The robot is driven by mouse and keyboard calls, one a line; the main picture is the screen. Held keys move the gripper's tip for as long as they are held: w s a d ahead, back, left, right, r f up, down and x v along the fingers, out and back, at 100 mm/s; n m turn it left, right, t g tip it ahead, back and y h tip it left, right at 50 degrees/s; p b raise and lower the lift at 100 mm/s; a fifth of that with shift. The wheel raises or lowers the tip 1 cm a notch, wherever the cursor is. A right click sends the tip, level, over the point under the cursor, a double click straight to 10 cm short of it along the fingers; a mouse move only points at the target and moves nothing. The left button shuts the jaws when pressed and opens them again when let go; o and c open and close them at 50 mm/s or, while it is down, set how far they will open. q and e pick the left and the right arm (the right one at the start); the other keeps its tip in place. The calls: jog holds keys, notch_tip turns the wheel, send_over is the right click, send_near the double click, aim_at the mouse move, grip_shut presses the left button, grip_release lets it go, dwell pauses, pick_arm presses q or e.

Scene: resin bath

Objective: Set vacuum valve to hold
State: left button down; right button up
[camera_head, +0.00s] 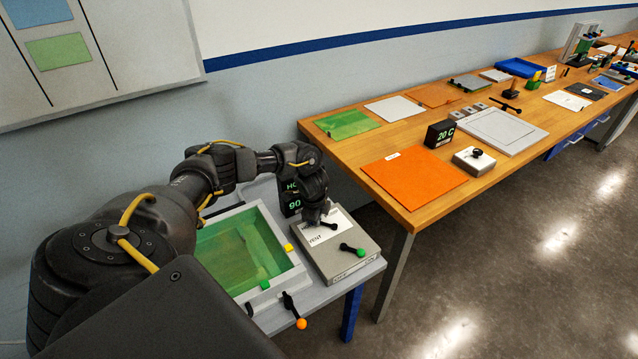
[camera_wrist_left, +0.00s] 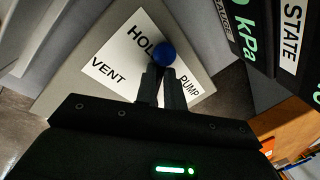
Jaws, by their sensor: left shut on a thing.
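The vacuum valve's label plate (camera_wrist_left: 122,62) reads VENT, HOLD and PUMP in the left wrist view. The valve lever's blue ball knob (camera_wrist_left: 164,53) lies over the end of the word HOLD, on the side towards PUMP. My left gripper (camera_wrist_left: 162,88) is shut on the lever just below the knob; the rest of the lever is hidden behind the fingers. In the head view my left gripper (camera_head: 316,212) points down at the white label on the grey control box (camera_head: 336,262). My right gripper is not in view.
A second lever with a green knob (camera_head: 360,252) is on the same box. The green resin bath (camera_head: 240,250) stands to its left, with an orange-knobbed lever (camera_head: 301,323) in front. A dark display (camera_head: 291,198) stands behind. The wooden bench (camera_head: 340,153) is to the right.

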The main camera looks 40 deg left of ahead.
pick_arm(q)
jog(key=shift+s+a+r+n+p, duration=0.15)
jog(key=shift+s+a+n+p, duration=0.2)
jog(key=shift+n+p, duration=0.2)
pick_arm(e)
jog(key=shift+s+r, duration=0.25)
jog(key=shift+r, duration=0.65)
pick_arm(q)
jog(key=shift+s, duration=0.1)
jog(key=c, duration=1.6)
grip_release()
jog(key=shift+o, duration=0.6)
jog(key=shift+s, duration=0.15)
jog(key=shift+d, duration=0.2)
jog(key=shift+w+d+r, duration=0.15)
jog(key=shift+w+r, duration=0.05)
jog(key=shift+r, duration=0.05)
notch_tip(320, 180, up, 10)
jog(key=s, duration=0.2)
jog(key=shift+d, duration=0.2)
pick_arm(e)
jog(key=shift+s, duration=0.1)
